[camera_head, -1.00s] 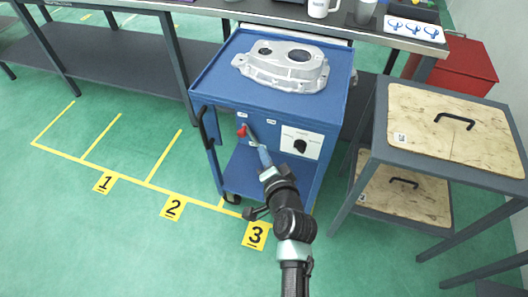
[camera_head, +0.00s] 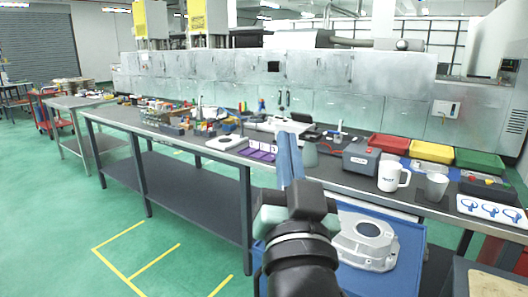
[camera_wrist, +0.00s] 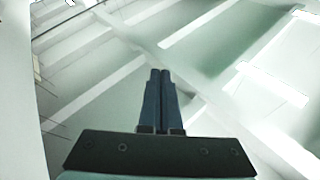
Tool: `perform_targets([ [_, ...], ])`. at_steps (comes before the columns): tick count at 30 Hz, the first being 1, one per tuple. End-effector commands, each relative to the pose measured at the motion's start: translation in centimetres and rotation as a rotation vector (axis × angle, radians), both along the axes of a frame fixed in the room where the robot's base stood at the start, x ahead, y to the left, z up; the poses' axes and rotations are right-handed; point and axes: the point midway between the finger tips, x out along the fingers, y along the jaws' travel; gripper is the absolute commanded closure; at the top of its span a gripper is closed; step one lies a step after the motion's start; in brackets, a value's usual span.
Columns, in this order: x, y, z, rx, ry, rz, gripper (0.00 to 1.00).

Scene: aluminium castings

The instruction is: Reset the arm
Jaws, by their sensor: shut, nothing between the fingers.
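My gripper (camera_head: 289,158) is raised in the middle of the head view, its blue fingers pointing up in front of the long workbench. The fingers are together with nothing between them. In the wrist view my gripper (camera_wrist: 160,75) also shows its two dark blue fingers side by side and closed, against a bright, washed-out background of pale strips that looks like the ceiling. My arm rises from the bottom of the head view and covers part of the blue cart (camera_head: 408,277).
A silver casting (camera_head: 362,243) lies on the cart, right of my arm. The long bench (camera_head: 330,178) behind holds a white mug (camera_head: 393,176), a glass (camera_head: 432,188), a grey box (camera_head: 361,158) and red (camera_head: 388,144), yellow (camera_head: 431,151) and green bins (camera_head: 479,162). Open green floor lies left.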

Motion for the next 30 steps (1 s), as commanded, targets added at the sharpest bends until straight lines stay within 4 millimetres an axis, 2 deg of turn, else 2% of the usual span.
perform_targets([
  [1,-2.2,0.9,3.7,-0.052,-0.084,-0.020,1.00],
  [3,-5.4,1.8,8.0,-0.115,-0.185,-0.061,1.00],
  [5,-8.6,2.5,11.3,-0.163,-0.277,-0.102,1.00],
  [6,-10.9,2.9,13.3,-0.189,-0.336,-0.131,1.00],
  [8,-14.6,3.3,16.0,-0.224,-0.427,-0.179,1.00],
  [9,-14.0,3.1,18.5,-0.225,-0.410,-0.180,1.00],
  [12,-13.8,3.1,21.7,-0.224,-0.403,-0.177,1.00],
  [18,-13.7,3.1,26.5,-0.223,-0.401,-0.174,1.00],
  [23,-13.6,3.1,28.1,-0.222,-0.400,-0.172,1.00],
  [30,-13.6,3.1,28.1,-0.222,-0.400,-0.172,1.00],
])
